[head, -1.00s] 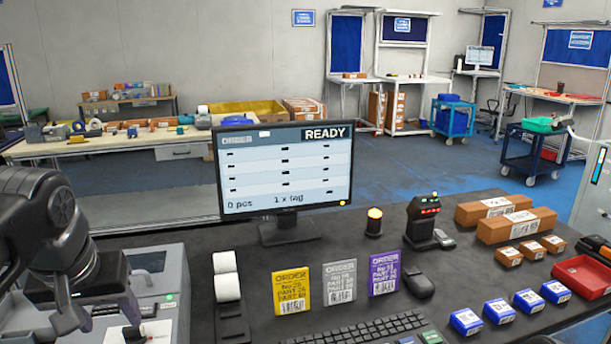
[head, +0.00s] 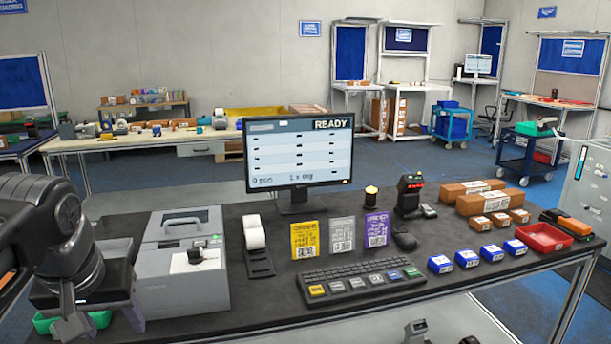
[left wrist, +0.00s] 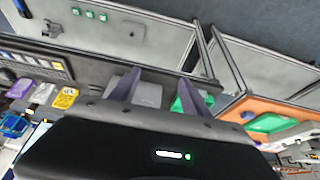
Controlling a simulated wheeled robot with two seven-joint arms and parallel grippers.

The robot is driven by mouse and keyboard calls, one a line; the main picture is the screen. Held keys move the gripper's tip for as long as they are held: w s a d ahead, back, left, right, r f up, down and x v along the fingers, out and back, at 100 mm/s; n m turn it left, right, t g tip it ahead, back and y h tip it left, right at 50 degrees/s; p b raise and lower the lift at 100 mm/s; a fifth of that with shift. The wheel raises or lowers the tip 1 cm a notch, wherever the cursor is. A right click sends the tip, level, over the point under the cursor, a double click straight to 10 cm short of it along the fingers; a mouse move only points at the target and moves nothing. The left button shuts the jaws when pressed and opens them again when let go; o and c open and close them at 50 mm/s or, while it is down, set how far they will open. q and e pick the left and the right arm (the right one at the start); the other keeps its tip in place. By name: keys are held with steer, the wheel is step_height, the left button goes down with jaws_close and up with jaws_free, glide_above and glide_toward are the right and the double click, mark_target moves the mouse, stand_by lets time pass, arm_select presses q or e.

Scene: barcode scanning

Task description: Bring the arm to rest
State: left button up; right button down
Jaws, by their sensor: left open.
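My left gripper (head: 102,318) is at the lower left of the head view, pointing down beside the grey label printer (head: 180,260). Its two fingers are apart with nothing held between them. A green tray (head: 72,320) shows partly behind the fingers. In the left wrist view the gripper (left wrist: 158,88) has its fingers spread and empty, with the grey printer and the green tray (left wrist: 188,98) beyond them. My right gripper is in neither view.
The dark table (head: 270,318) carries a monitor (head: 300,155) reading READY, a keyboard (head: 360,283), order cards (head: 342,235), a scanner (head: 410,195), blue-and-white boxes (head: 466,259), brown cartons (head: 492,203) and a red tray (head: 543,237). Its front strip is largely clear.

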arm_select(q)
steer(key=w+d+f+m+t+h, duration=0.15)
steer(key=w+f+t, duration=0.35)
steer(key=w, duration=0.8)
steer(key=w+d+f+g+h, duration=0.15)
steer(key=d+f, duration=0.25)
steer(key=f, duration=0.8)
steer(key=w+d+f+h, duration=0.15)
steer(key=d+f, duration=0.25)
steer(key=f, duration=0.7)
steer(key=s+d+f+g, duration=0.1)
steer(key=s+d+f, duration=0.35)
steer(key=f, duration=0.35)
steer(key=s+d+f+g, duration=0.1)
steer(key=s+d+f, duration=0.2)
steer(key=s+f, duration=0.35)
steer(key=s+d+f+g, duration=0.2)
steer(key=s+d+f, duration=0.1)
steer(key=s+f, duration=0.3)
steer(key=s+d+f+g+h, duration=0.1)
steer(key=s+d+f+g, duration=0.2)
steer(key=s+f, duration=0.3)
steer(key=s+d, duration=0.1)
steer(key=s, duration=0.3)
steer(key=shift+f+m, duration=0.3)
steer(key=shift+m, duration=0.05)
